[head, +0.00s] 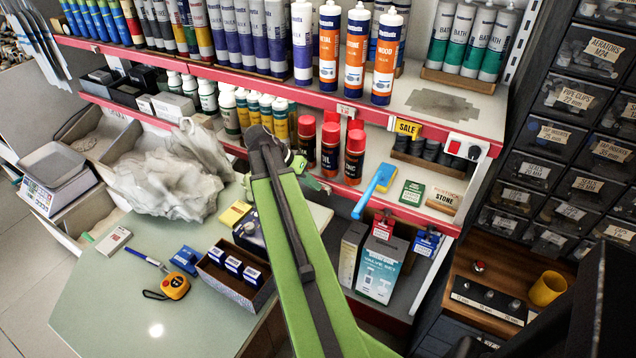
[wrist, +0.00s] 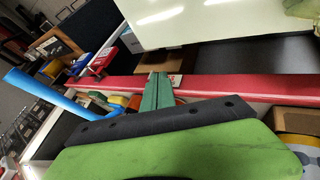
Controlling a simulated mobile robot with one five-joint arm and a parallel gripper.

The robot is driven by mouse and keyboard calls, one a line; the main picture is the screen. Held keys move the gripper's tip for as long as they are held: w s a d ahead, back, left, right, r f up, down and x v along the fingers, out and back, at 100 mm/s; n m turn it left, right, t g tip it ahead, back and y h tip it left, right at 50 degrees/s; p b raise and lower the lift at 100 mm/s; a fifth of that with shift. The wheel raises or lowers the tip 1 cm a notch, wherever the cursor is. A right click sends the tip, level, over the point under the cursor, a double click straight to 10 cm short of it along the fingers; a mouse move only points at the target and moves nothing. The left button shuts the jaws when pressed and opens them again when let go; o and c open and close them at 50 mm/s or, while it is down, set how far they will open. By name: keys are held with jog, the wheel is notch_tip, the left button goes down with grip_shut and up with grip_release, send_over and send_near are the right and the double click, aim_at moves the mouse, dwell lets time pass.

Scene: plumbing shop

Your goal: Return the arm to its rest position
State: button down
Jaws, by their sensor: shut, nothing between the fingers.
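My green arm reaches up through the middle of the head view, toward the shelf edge. My gripper (wrist: 157,90) shows in the wrist view as two green fingers pressed together, with nothing between them. They lie in front of a red shelf edge (wrist: 220,88). In the head view a small green part of my gripper (head: 318,184) shows just right of the arm, below the red spray cans (head: 330,150). The arm itself hides part of that area. I cannot tell whether the fingers touch the shelf.
A crumpled plastic bag (head: 172,182) and a tray of blue boxes (head: 222,283) lie left. Cartridges (head: 355,50) stand on the shelf above. The front counter (head: 130,325) is mostly clear.

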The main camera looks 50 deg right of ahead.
jog(key=p+v, duration=0.4)
jog(key=v, duration=0.2)
jog(key=shift+r, duration=0.3)
jog(key=shift+a, duration=0.1)
jog(key=w+a+n+t+p, duration=0.1)
jog(key=w+a+n, duration=0.1)
jog(key=w+a, duration=0.35)
jog(key=w+a+n+t+p, duration=0.1)
jog(key=w+a, duration=0.1)
jog(key=a, duration=0.6)
jog(key=w+a+n+t, duration=0.1)
jog(key=w+a+n, duration=0.15)
jog(key=a, duration=0.45)
jog(key=w+a+f+n+t+y+p, duration=0.1)
jog(key=a+n+y, duration=0.4)
jog(key=a+n, duration=0.7)
jog(key=a+t, duration=0.1)
jog(key=a, duration=0.8)
jog(key=shift+w+a+f, duration=0.2)
jog(key=shift+w+f, duration=0.1)
jog(key=shift+f, duration=0.05)
